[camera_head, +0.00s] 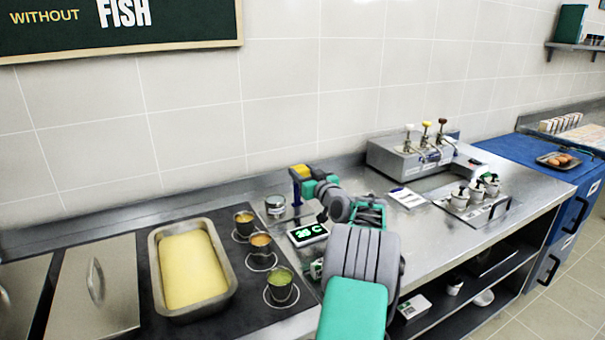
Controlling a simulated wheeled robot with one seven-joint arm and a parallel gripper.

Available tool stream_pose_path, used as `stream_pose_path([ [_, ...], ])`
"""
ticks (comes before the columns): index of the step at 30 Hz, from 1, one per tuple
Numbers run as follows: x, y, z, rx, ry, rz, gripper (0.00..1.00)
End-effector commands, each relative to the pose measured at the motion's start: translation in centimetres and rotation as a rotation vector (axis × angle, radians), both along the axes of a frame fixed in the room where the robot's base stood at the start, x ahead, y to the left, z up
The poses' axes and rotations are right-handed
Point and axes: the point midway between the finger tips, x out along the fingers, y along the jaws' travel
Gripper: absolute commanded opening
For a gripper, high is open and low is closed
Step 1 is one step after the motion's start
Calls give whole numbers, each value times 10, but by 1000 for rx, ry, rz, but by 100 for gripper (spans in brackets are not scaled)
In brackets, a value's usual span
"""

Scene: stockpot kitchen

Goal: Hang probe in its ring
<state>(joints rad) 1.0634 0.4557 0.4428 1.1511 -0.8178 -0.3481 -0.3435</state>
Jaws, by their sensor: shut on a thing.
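My gripper (311,187) is over the counter behind the temperature display, seen from behind along my arm. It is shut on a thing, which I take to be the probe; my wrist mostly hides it. A yellow block (300,171) on a dark blue and yellow upright (297,192) shows right at the gripper's left side. I cannot tell whether they touch, and I cannot make out the ring. The display (307,234) lies on the counter in front of the gripper and shows green digits.
A lidded jar (275,206) stands left of the gripper. Small pots of orange (261,243) and green (280,283) food stand on the dark hob, beside a deep tray (152,262) of yellow food. A pump dispenser (395,160) and condiment pots (460,199) stand to the right.

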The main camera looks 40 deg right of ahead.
Motion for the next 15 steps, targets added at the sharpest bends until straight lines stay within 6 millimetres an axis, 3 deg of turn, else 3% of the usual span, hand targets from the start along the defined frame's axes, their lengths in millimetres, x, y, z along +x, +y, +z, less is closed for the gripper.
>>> stream_pose_path([
  [7,0,0,-1,0,-1,0,4],
  [15,0,0,-17,0,-1,0,4],
])
